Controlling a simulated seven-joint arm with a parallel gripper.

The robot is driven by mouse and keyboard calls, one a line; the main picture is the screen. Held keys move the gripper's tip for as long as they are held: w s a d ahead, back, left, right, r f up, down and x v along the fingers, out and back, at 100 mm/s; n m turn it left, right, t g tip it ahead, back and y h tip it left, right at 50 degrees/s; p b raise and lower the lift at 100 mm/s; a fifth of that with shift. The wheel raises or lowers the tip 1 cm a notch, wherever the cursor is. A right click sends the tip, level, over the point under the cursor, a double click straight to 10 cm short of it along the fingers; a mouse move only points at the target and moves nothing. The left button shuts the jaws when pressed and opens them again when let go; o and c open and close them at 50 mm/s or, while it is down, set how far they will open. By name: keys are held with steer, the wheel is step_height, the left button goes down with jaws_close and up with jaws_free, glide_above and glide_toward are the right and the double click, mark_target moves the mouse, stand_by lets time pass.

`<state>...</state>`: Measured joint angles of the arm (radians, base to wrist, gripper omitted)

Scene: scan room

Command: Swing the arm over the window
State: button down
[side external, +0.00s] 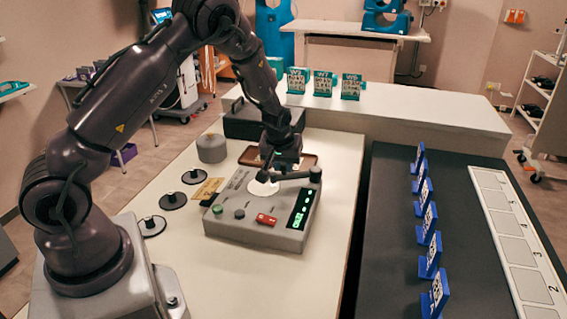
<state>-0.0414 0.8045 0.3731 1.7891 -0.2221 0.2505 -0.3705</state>
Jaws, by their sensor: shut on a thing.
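A grey instrument box (255,236) stands on the pale table. A round white window (264,188) is set in its top. A dark swing arm (295,175) reaches left from a post (315,174) at the box's right rear corner. Its left end is at the window's far edge, close to or partly above it; I cannot tell exactly how much it covers. My gripper (265,175) points down at that left end and is shut on the swing arm. The fingertips are small and dark against it, so the exact grip is unclear.
The box bears a red switch (266,219), a green button (217,209) and a lit display (301,207). Dark discs (173,200), a grey cylinder (212,148) and a brown tray (308,160) lie around it. Blue stands (428,256) line the dark surface at right.

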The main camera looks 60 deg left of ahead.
steer(key=c, duration=1)
jaws_free()
steer(key=v, duration=1.3)
